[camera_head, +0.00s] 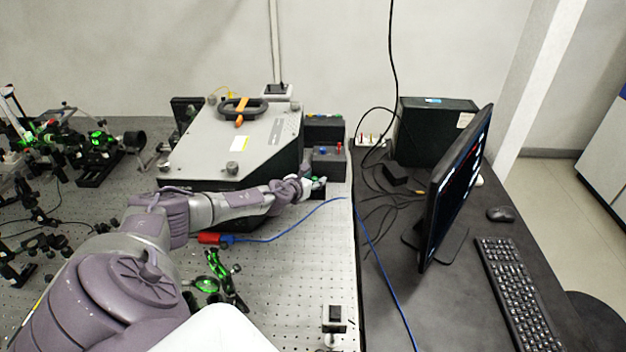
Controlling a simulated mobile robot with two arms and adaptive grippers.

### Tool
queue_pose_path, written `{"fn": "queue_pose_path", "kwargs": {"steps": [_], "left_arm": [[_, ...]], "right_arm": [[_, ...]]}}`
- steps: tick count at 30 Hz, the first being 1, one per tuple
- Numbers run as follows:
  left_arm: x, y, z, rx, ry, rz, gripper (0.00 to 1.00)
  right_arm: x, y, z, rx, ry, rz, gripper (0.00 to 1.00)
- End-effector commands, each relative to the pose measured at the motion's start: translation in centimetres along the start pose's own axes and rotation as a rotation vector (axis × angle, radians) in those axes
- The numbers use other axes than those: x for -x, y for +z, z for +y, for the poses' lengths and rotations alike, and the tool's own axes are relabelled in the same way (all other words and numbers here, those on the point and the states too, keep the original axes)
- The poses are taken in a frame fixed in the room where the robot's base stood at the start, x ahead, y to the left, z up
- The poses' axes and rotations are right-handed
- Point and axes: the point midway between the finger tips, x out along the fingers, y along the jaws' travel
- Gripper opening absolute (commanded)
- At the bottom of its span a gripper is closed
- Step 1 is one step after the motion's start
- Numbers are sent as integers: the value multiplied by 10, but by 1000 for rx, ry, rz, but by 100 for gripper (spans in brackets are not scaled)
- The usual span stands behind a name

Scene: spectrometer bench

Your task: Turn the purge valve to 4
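My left arm reaches in from the lower left across the bench. Its gripper (313,184) is at the right front corner of the grey spectrometer box (205,145). The fingertips are next to a small dark part with a bit of green (319,181), low beside the box. I cannot tell whether this is the purge valve, or whether the fingers touch it. The gripper is small here and partly merges with the part, so its opening is unclear. No valve scale or number is readable. My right gripper is not in view.
Black modules (328,165) with coloured knobs stand right of the box. Optics crowd the left. A monitor (455,185) and keyboard (518,290) stand on the dark desk at right.

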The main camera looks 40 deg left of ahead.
Motion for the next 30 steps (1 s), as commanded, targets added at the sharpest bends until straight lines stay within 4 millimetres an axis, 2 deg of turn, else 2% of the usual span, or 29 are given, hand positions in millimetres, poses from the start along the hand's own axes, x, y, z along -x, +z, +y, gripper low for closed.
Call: {"fn": "queue_pose_path", "kwargs": {"steps": [7,11,17,24,30], "left_arm": [[1,0,0,0,0,-1,45],[8,1,0,-3,-1,-2,45],[37,-1,1,-4,0,2,45],[82,-2,1,-4,-1,3,45],[110,-1,1,-2,0,2,45]], "right_arm": [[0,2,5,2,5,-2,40],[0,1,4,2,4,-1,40],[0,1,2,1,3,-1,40],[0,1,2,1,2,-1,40],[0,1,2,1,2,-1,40]]}}
